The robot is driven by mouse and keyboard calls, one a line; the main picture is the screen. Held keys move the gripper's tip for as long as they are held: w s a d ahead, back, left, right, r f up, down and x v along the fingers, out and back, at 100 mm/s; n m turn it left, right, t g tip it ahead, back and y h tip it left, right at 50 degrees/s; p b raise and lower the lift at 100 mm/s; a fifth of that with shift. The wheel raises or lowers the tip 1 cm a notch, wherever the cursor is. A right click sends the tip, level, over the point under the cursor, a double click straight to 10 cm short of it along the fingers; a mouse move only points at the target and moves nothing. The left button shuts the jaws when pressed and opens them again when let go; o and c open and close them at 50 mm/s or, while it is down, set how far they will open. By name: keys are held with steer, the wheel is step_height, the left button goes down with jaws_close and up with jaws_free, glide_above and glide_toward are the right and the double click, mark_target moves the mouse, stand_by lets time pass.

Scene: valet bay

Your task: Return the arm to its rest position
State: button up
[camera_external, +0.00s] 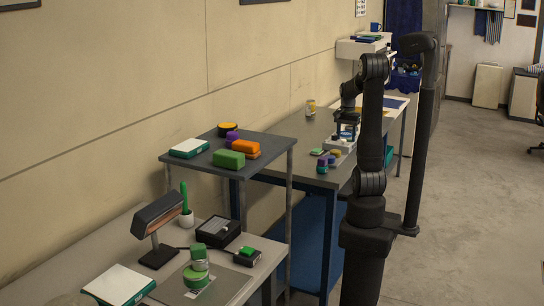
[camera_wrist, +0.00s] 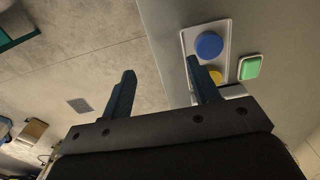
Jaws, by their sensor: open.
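My gripper (camera_wrist: 161,66) shows in the wrist view with its two dark fingers spread wide and nothing between them. In the outside view my arm stands upright and bends over, with the gripper (camera_external: 346,127) above the far right part of the grey workbench. The exact finger gap is too small to tell there. In the wrist view the left finger is over the concrete floor. The right finger overlaps the edge of a light tray (camera_wrist: 186,45) that holds a blue round piece (camera_wrist: 209,45) and a yellow piece (camera_wrist: 215,76).
A green piece in a pale dish (camera_wrist: 249,67) lies right of the tray. A raised dark shelf (camera_external: 205,161) holds green (camera_external: 229,159) and orange (camera_external: 245,146) blocks. A desk with a lamp (camera_external: 158,217) is nearer. A wall runs along the left; floor on the right is open.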

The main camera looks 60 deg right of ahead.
steer(key=w+d+f, duration=0.4)
steer(key=w+d, duration=0.4)
steer(key=d, duration=0.1)
steer(key=w+f, duration=0.1)
steer(key=w, duration=0.2)
steer(key=w+a+f, duration=0.1)
steer(key=w+f, duration=0.1)
steer(key=w, duration=0.1)
steer(key=w+a+f, duration=0.1)
steer(key=w+f, duration=0.1)
steer(key=w, duration=0.1)
steer(key=shift+w+a+f, duration=0.15)
steer(key=shift+w, duration=0.1)
steer(key=shift+s, duration=0.1)
steer(key=s+a+r, duration=0.2)
steer(key=s+r, duration=0.6)
steer(key=s, duration=0.5)
steer(key=shift+s+a, duration=0.2)
steer(key=shift+s, duration=0.1)
